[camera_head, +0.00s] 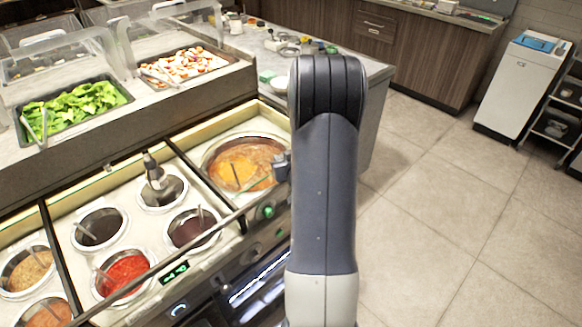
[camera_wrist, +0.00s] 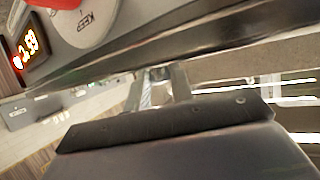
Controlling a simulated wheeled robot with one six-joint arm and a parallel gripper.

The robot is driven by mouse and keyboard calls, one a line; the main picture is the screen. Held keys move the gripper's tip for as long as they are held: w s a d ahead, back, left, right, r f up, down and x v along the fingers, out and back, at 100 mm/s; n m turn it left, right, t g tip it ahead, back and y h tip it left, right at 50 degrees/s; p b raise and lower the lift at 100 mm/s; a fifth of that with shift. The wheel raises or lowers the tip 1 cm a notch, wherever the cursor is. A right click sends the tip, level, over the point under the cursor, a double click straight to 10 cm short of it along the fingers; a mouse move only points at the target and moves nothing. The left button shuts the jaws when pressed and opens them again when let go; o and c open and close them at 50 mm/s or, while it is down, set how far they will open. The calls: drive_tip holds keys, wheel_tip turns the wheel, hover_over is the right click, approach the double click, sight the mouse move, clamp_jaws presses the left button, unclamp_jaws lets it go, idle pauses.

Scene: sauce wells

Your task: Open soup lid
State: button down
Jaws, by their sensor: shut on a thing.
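The soup well (camera_head: 240,165) holds orange-brown soup with a utensil in it, left of my arm in the head view. A clear panel with a thin front rail (camera_head: 180,248), which looks like the lid, slants across the wells. Its far end meets my gripper (camera_head: 283,166), mostly hidden behind my arm. In the wrist view my gripper's two pale fingers (camera_wrist: 158,88) are close around a small light part at a dark edge (camera_wrist: 120,66), probably the lid's handle. I cannot see the grip clearly.
Several sauce wells (camera_head: 100,228) with utensils sit left of the soup. Trays of greens (camera_head: 75,107) and chopped food (camera_head: 185,65) stand behind. A lit display (camera_head: 175,272) is on the counter front. The floor (camera_head: 450,210) to the right is clear.

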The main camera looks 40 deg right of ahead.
drive_tip(key=shift+w, duration=0.25)
drive_tip(key=c, duration=1.2)
unclamp_jaws()
drive_tip(key=shift+c, duration=0.2)
drive_tip(key=shift+s, duration=0.15)
drive_tip(key=v, duration=1)
drive_tip(key=shift+s+r+b, duration=0.2)
drive_tip(key=shift+s+b, duration=0.05)
drive_tip(key=shift+b, duration=0.2)
drive_tip(key=shift+a, duration=0.1)
